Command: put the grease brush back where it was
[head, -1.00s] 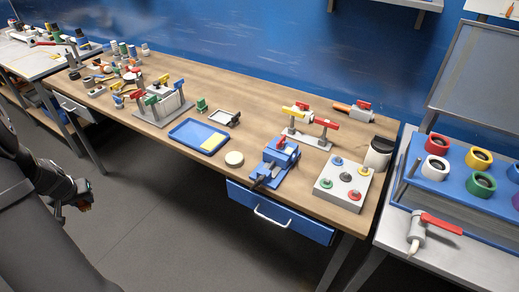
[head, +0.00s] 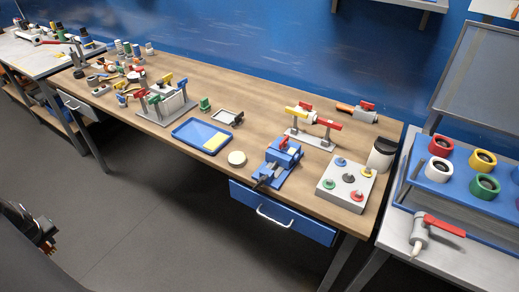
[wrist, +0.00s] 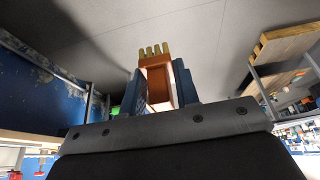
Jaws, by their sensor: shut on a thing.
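My gripper (wrist: 160,88) is shut on the grease brush (wrist: 155,72) in the wrist view. The brush has an orange-brown body with several yellowish bristle tufts pointing up in that picture, and a pale part between the blue fingers. The rest of it is hidden behind the fingers and the gripper body. In the head view my gripper (head: 46,240) is at the lower left edge, over the floor and apart from the bench.
A side table (head: 450,262) carries coloured rings and a red-handled tool (head: 421,238). The floor in front is clear.

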